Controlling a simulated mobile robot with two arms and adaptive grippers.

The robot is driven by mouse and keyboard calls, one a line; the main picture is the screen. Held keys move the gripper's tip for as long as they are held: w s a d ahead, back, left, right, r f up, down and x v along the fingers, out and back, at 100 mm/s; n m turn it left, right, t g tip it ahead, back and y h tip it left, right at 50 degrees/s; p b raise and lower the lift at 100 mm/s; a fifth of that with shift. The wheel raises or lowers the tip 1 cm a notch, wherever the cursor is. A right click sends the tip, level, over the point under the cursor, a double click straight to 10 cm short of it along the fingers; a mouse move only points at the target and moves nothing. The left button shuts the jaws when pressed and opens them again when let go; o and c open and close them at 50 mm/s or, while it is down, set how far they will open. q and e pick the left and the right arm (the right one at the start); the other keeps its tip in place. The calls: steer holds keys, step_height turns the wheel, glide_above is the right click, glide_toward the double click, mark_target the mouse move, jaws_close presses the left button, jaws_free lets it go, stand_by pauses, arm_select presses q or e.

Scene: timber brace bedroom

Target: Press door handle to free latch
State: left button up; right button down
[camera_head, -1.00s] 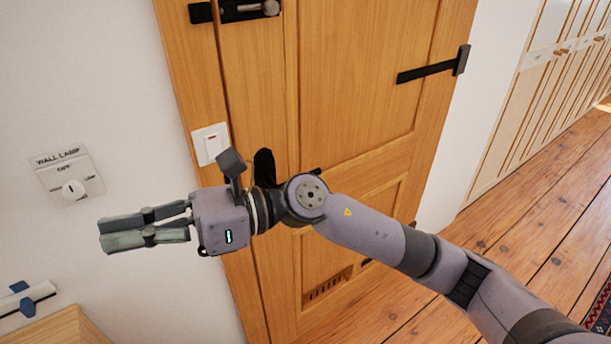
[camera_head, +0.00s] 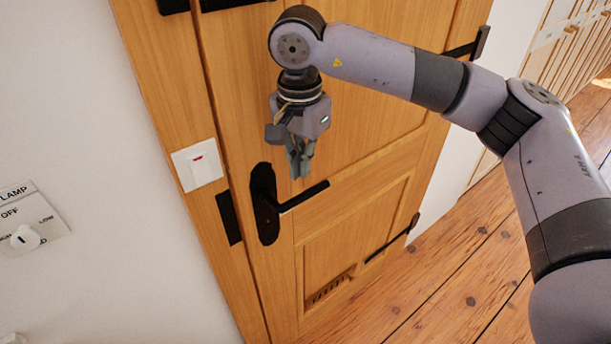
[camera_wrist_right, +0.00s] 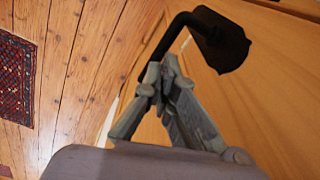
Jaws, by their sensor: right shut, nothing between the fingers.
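The black door handle (camera_head: 302,196) is a lever that sticks out to the right from a tall black plate (camera_head: 264,204) on the wooden door (camera_head: 360,130). The lever looks slightly raised toward its right end in the head view. My right gripper (camera_head: 299,176) is shut and empty, pointing down just above the lever. In the right wrist view the lever (camera_wrist_right: 176,30) and its plate (camera_wrist_right: 222,40) lie just beyond my shut fingertips (camera_wrist_right: 163,68). I cannot tell whether the fingertips touch the lever. My left gripper is not in view.
A white switch (camera_head: 198,165) is on the frame left of the handle. A lamp dial (camera_head: 25,237) is on the white wall. Black hinges (camera_head: 395,238) are at the door's right side. The wooden floor (camera_head: 450,275) to the right is clear. A patterned rug (camera_wrist_right: 14,78) lies on it.

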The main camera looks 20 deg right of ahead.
mark_target(311, 190)
steer(key=shift+w+d+r+h, duration=0.3)
steer(key=shift+w+d+r, duration=0.15)
steer(key=shift+d, duration=0.2)
steer(key=shift+s, duration=0.2)
steer(key=shift+w+d+f+b, duration=0.1)
steer(key=shift+f+b, duration=0.5)
steer(key=shift+f, duration=0.35)
steer(key=shift+w+d+f+b, duration=0.1)
steer(key=shift+f+b, duration=0.55)
steer(key=shift+f, duration=0.65)
steer(key=shift+w+d+f+b, duration=0.1)
steer(key=shift+f+b, duration=0.55)
steer(key=shift+f, duration=0.6)
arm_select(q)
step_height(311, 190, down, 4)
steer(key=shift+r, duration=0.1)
